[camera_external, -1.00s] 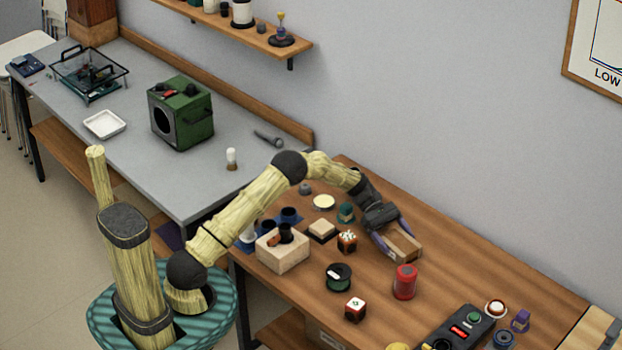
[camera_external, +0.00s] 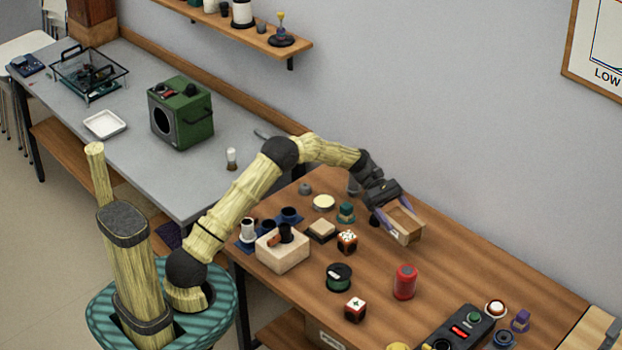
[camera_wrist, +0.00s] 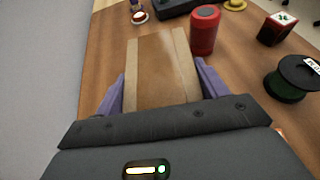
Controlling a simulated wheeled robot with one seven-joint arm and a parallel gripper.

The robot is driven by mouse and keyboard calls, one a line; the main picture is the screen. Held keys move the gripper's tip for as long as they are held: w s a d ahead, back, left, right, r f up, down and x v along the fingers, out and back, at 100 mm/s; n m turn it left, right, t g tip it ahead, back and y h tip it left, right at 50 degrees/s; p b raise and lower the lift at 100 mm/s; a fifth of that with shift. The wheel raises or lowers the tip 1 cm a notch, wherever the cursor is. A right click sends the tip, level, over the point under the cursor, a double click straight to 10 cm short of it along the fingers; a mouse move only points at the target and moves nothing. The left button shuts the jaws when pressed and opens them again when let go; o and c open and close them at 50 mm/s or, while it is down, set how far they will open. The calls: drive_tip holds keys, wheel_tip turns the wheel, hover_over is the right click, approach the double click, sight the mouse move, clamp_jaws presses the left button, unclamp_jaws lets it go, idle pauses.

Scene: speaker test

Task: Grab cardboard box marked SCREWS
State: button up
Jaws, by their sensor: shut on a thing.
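No marking can be read on the box in either view. I cannot tell for sure whether its bottom touches the table.
A red canister (camera_external: 405,282) stands just in front of the box. The wall is close behind.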

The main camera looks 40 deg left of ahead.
drive_tip(key=shift+r, duration=0.65)
